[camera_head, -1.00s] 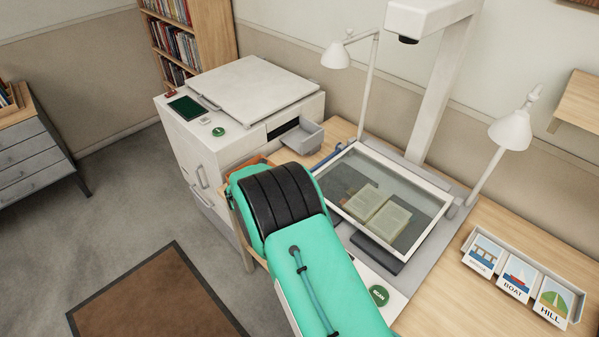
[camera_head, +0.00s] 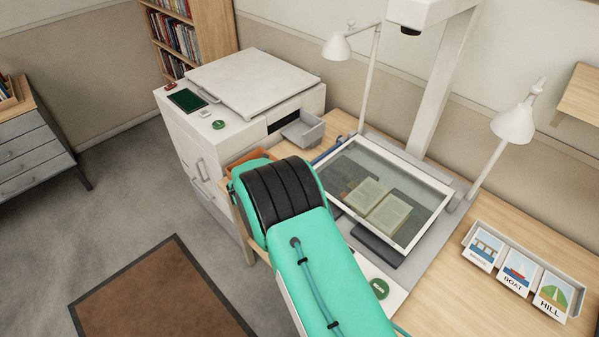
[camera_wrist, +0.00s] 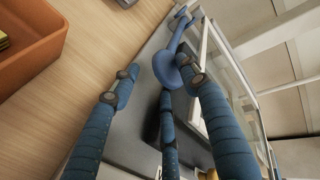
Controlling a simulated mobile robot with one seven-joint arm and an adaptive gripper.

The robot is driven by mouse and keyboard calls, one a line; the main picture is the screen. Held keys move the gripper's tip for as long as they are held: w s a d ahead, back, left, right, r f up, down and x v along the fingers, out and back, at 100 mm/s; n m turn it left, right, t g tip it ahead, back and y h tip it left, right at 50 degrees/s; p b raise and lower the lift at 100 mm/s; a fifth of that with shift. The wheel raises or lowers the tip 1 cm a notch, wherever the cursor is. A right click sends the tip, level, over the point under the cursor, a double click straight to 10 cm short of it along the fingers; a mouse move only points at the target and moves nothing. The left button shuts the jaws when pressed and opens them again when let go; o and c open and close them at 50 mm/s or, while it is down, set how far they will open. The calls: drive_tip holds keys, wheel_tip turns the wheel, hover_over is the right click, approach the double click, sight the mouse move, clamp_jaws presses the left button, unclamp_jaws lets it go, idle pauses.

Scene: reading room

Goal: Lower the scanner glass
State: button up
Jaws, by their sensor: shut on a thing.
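The scanner glass (camera_head: 411,188) is a clear pane in a white frame over an open book (camera_head: 377,206) on the scanner bed. It looks slightly tilted; any gap beneath it is hard to judge. In the wrist view a blue handle (camera_wrist: 177,68) with a rounded end lies along the edge of the frame; part of it shows in the head view (camera_head: 327,154). My gripper (camera_wrist: 165,88) is shut on this blue handle, its dark blue fingers around the rounded end. In the head view my arm hides the gripper and the near left corner of the scanner.
A white copier (camera_head: 225,135) with a grey tray (camera_head: 303,130) stands left of the scanner. An orange bin (camera_wrist: 28,40) sits beside my gripper. Two white lamps (camera_head: 336,47) (camera_head: 512,124) flank the scanner column.

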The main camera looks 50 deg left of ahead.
drive_tip(key=shift+s, duration=0.15)
drive_tip(key=shift+v, duration=0.85)
drive_tip(key=v, duration=1)
drive_tip(key=shift+r, duration=0.1)
